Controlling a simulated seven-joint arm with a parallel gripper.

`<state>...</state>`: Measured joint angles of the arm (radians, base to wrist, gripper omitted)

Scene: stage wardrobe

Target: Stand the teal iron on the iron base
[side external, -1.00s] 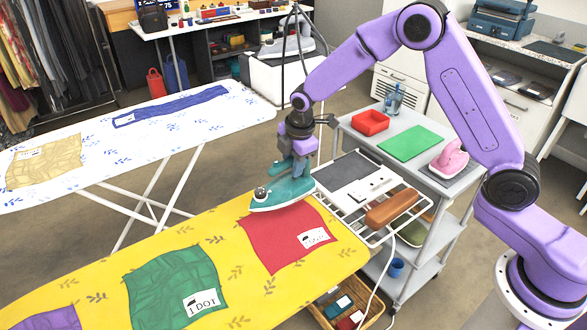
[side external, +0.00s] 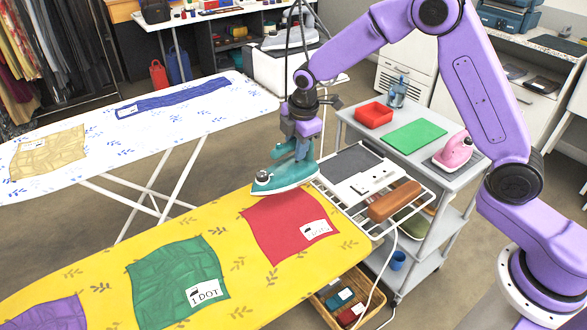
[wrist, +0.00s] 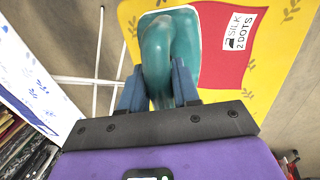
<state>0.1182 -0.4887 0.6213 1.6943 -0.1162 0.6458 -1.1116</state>
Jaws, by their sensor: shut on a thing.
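The teal iron (side external: 284,178) is in my gripper (side external: 298,146), held roughly level over the far edge of the red cloth. It looks a little above the cloth, though the gap is hard to judge. In the wrist view the two fingers of my gripper (wrist: 160,85) are shut on either side of the iron's teal handle (wrist: 156,55). The likely iron base is the white unit with a dark grey top (side external: 352,162), on the wire rack at the yellow board's end. It is empty and lies to the right of the iron.
The red cloth (side external: 284,235) and green cloth (side external: 175,280) lie on the yellow board (side external: 240,265). A brown block (side external: 395,201) sits on the wire rack beside the base. A white cord hangs near the rack.

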